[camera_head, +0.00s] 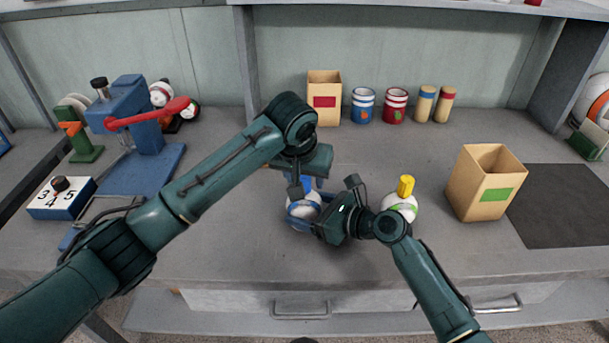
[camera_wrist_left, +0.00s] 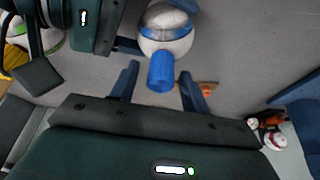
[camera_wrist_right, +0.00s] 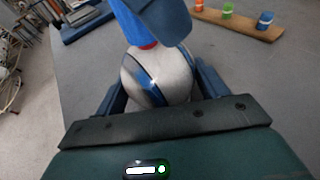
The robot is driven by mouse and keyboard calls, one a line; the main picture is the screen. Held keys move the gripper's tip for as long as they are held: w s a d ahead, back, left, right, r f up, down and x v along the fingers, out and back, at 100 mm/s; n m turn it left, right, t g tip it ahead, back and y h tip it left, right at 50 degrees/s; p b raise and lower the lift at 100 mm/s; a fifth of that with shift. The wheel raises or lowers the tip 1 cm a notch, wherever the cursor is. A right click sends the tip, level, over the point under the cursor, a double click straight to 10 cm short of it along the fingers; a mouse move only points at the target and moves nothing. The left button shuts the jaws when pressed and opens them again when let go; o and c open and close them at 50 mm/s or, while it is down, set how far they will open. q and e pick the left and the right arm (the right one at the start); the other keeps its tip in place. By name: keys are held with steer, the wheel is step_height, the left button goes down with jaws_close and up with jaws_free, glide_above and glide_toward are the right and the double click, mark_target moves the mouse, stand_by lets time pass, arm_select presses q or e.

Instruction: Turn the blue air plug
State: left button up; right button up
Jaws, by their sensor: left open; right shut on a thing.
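A white ball with blue bands (camera_head: 300,211) sits upright on the table, its blue air plug (camera_wrist_left: 160,72) at the top. My right gripper (camera_wrist_right: 158,92) is shut on the ball, a finger on each side. My left gripper (camera_wrist_left: 160,90) is open above the ball. In the left wrist view the plug stands between its two fingers, with gaps at both sides. In the right wrist view, a left finger covers part of the plug (camera_wrist_right: 131,22), and a small red patch shows at its base. In the head view the left gripper mostly hides the plug.
A white ball with green bands (camera_head: 399,208) and a yellow plug (camera_head: 405,186) stands right of my right gripper. A cardboard box (camera_head: 475,195) is further right. A blue press (camera_head: 140,125) with a red lever stands at left. Cans (camera_head: 363,106) line the back.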

arm_select(q)
steer(key=c, duration=1)
